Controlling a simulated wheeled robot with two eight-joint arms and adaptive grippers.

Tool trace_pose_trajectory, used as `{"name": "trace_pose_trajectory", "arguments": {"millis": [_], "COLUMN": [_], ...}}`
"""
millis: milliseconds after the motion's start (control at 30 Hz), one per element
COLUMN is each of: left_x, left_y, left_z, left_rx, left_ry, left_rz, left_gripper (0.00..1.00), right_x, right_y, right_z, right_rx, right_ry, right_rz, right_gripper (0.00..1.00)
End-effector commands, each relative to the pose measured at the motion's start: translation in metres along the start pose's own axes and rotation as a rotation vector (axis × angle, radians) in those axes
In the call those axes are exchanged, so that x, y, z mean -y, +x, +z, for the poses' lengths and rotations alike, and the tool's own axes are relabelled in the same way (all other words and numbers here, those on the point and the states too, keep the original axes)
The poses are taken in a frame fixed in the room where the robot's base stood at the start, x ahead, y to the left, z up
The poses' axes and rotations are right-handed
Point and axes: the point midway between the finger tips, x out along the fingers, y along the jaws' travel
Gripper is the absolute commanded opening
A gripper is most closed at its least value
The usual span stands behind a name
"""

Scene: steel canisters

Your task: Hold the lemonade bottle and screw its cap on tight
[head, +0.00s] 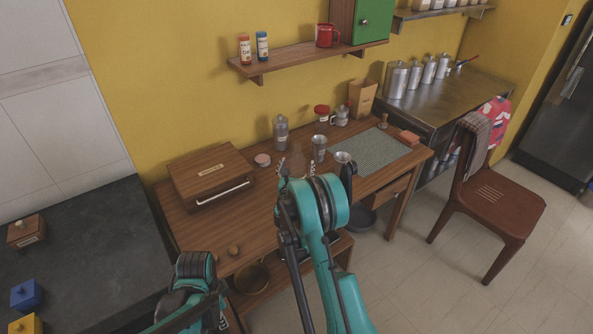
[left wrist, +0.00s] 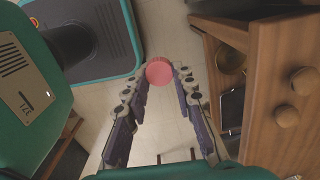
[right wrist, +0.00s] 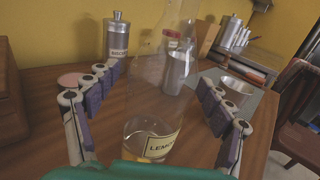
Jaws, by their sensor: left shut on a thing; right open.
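The clear lemonade bottle (right wrist: 150,140) stands upright on the wooden table, with a little pale liquid and a "LEMON" label low down. Its top runs out of the right wrist view. My right gripper (right wrist: 158,80) is open, with a finger on each side of the bottle and gaps visible. In the head view my right gripper (head: 302,168) is over the table, partly hidden by its own arm. My left gripper (left wrist: 160,76) is shut on a round pink-red cap (left wrist: 160,70) at its fingertips, out in front of the table, away from the bottle.
A steel canister (head: 280,132) and a pink disc (head: 262,160) stand behind the bottle. Steel cups (head: 320,148) are to its right. A wooden box (head: 211,180) is at the left; a woven mat (head: 347,155) is at the right. Drawer knobs (left wrist: 287,116) are near my left gripper.

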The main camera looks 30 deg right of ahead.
Motion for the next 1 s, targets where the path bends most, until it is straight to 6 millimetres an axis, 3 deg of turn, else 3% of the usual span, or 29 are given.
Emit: {"name": "trace_pose_trajectory", "arguments": {"millis": [233, 500, 1000], "left_x": [-0.0003, -0.0003, -0.0003], "left_y": [-0.0001, -0.0001, -0.0037], "left_z": [0.0002, 0.0002, 0.0002], "left_rx": [0.0, 0.0, 0.0], "left_ry": [0.0, 0.0, 0.0], "left_rz": [0.0, 0.0, 0.0], "left_gripper": [0.17, 0.17, 0.17], "right_x": [-0.0003, -0.0004, -0.0004], "right_y": [-0.0003, -0.0003, -0.0002], "right_z": [0.0003, 0.0003, 0.0077], "right_rx": [0.0, 0.0, 0.0], "right_ry": [0.0, 0.0, 0.0], "right_rz": [0.0, 0.0, 0.0], "right_gripper": [0.81, 0.17, 0.17]}}
